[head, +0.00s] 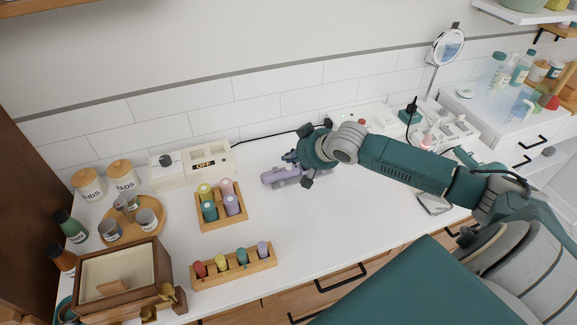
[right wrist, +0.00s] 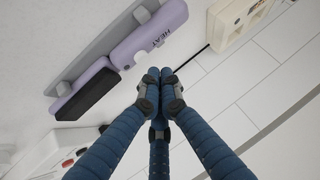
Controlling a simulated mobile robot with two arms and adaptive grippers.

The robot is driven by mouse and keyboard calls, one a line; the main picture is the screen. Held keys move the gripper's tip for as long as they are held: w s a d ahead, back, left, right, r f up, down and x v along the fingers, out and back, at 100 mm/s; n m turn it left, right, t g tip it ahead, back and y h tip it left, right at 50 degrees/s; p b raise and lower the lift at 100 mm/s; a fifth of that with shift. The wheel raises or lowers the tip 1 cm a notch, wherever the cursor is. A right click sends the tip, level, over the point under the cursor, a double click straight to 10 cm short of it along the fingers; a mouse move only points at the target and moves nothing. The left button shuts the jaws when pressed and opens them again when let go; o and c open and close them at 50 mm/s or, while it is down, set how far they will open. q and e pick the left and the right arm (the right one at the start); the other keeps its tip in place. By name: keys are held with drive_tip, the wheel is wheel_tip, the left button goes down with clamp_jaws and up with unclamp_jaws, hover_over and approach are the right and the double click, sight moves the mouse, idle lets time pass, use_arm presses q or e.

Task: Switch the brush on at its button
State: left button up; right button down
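The lavender brush (head: 278,176) lies on the white counter in the head view, partly hidden by my right gripper (head: 292,159). In the right wrist view the brush (right wrist: 150,35) shows the word HEAT, a dark pad (right wrist: 86,94) and a grey strip beside it. I cannot make out its button clearly. The fingertips of my right gripper (right wrist: 158,79) are together and empty, close beside the brush's edge. I cannot tell whether they touch it. My left gripper is not in view.
A cream box (head: 192,166) marked OFF stands by the wall, with a black cable running right. A wooden holder (head: 222,211) of coloured bottles and a wooden rack (head: 235,268) stand left of the brush. A white box with a red button (head: 361,122) is behind my arm.

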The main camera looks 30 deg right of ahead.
sight(290, 168)
drive_tip(key=shift+f, duration=0.25)
idle(0.4)
drive_tip(key=shift+f, duration=0.2)
drive_tip(key=shift+f, duration=0.45)
idle(0.6)
drive_tip(key=shift+r+p, duration=0.85)
drive_tip(key=shift+p, duration=0.5)
wheel_tip(290, 168, up, 6)
drive_tip(key=p, duration=0.7)
